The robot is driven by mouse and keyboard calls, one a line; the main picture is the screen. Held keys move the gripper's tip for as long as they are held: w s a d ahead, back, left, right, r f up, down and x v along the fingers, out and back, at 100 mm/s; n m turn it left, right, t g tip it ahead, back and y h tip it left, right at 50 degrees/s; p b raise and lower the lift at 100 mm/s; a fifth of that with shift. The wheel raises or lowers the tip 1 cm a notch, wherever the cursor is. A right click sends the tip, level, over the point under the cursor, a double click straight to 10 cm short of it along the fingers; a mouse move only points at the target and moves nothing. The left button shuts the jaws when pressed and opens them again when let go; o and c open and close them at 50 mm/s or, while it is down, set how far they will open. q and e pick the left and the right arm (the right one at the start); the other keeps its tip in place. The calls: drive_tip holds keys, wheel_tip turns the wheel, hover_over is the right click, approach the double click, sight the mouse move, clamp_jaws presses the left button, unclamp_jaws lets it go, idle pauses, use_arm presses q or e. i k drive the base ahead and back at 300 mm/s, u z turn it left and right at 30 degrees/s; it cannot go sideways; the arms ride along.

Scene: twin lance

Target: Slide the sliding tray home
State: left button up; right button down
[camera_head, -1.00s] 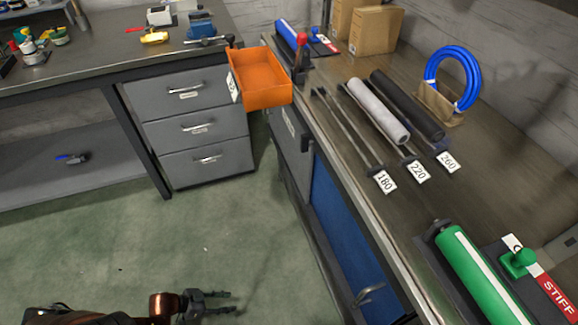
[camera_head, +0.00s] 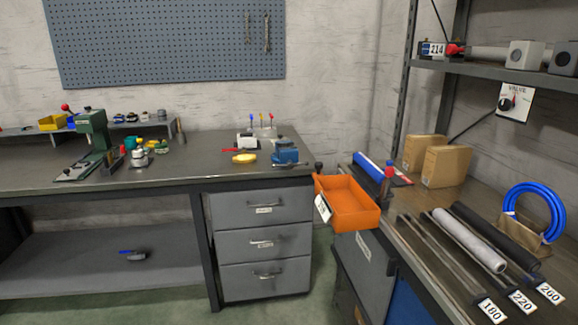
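The sliding tray is most likely the orange open box (camera_head: 352,222). It sticks out at the near left corner of the right-hand bench, over the gap beside the grey drawers. A white label (camera_head: 322,207) is on its left end, and its inside looks empty. A small dark knob shows just behind its left corner. Neither of my grippers is in view.
A grey drawer unit (camera_head: 262,242) stands left of the orange tray, under the left bench (camera_head: 120,184). The right bench carries cardboard boxes (camera_head: 447,166), a blue roller (camera_head: 372,166), rods, rolls and a blue hose coil (camera_head: 533,208). A shelf rack rises behind.

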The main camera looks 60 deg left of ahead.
sight(341, 200)
drive_tip(key=u, duration=1.85)
drive_tip(key=i, duration=1.3)
drive_tip(key=z, duration=0.8)
